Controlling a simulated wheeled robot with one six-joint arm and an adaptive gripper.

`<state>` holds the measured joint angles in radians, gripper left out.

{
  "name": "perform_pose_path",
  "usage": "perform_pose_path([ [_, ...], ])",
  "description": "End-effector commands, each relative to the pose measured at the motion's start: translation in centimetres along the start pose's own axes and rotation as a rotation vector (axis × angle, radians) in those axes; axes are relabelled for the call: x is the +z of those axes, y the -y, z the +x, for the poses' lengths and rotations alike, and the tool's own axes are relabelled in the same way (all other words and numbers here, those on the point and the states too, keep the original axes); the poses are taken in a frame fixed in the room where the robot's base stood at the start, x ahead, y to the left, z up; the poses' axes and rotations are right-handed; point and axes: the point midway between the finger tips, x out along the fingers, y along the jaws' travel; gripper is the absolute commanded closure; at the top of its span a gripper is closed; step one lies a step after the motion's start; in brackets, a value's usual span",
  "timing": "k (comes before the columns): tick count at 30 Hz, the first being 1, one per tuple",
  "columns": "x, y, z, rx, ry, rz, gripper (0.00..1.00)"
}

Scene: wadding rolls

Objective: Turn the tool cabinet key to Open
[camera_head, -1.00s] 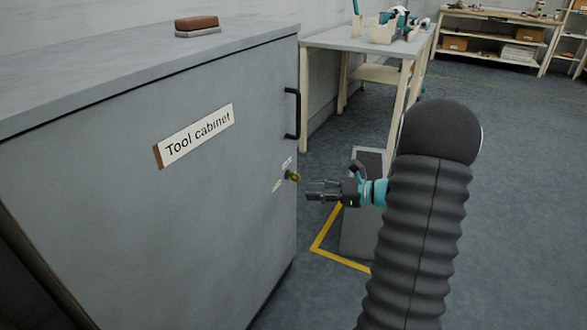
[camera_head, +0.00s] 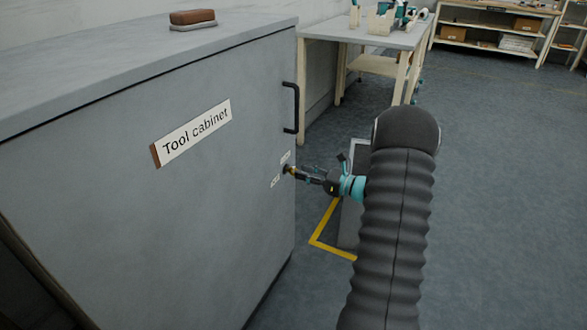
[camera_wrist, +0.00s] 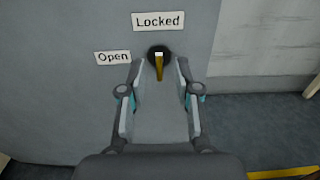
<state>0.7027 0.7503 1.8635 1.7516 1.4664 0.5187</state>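The grey tool cabinet (camera_head: 120,235) stands at left. Its brass key (camera_wrist: 159,66) sits in a dark round lock on the door. In the wrist view, the key lines up vertically with the "Locked" label (camera_wrist: 158,21) above it. The "Open" label (camera_wrist: 112,57) is to the left of the lock. My gripper (camera_wrist: 160,72) is open, with one finger on each side of the key and a visible gap to it on both sides. In the head view, my gripper (camera_head: 300,173) is right at the lock and hides most of the key.
A black door handle (camera_head: 291,107) is above the lock. A brown-topped block (camera_head: 193,19) lies on the cabinet. A workbench (camera_head: 365,42) with tools stands behind, and a grey box-like stand (camera_head: 349,222) is on the floor behind my arm, near yellow tape (camera_head: 325,238).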

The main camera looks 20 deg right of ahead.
Motion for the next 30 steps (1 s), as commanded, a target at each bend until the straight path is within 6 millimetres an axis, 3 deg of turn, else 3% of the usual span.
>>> perform_pose_path([
  [3, 0.1, -0.1, 2.0, 0.004, 0.001, 0.000, 0.68],
  [9, 0.1, -0.1, 3.8, 0.003, 0.000, -0.001, 0.68],
  [20, 0.0, -0.1, 4.2, 0.003, 0.000, 0.000, 0.68],
  [24, 0.0, -0.1, 4.2, 0.003, 0.000, 0.000, 1.00],
  [30, 0.0, -0.1, 4.2, 0.002, 0.000, -0.001, 1.00],
])
